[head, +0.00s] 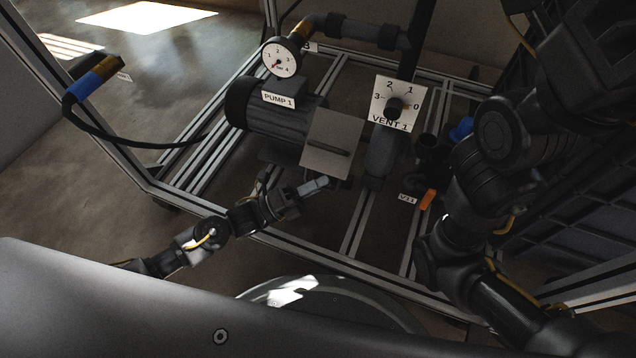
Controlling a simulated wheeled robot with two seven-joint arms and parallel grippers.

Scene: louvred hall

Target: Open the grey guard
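The grey guard (335,131) is a flat-faced grey cover at the right end of the dark pump labelled PUMP 1 (270,118). It has a dark bar-shaped handle (325,147) across its face, and it looks closed. My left gripper (292,184) is just below and left of the guard, apart from the handle. Its fingers look spread, with one pale finger towards the right and a dark one on the left, and nothing shows between them. My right arm rises at the right side, but its gripper does not show.
A metal frame surrounds the pump. A round gauge (281,58) stands above it. A VENT 1 dial (394,107) is right of the guard, with an orange-handled valve (428,199) below. A black hose (110,138) hangs at the left. Open floor lies left.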

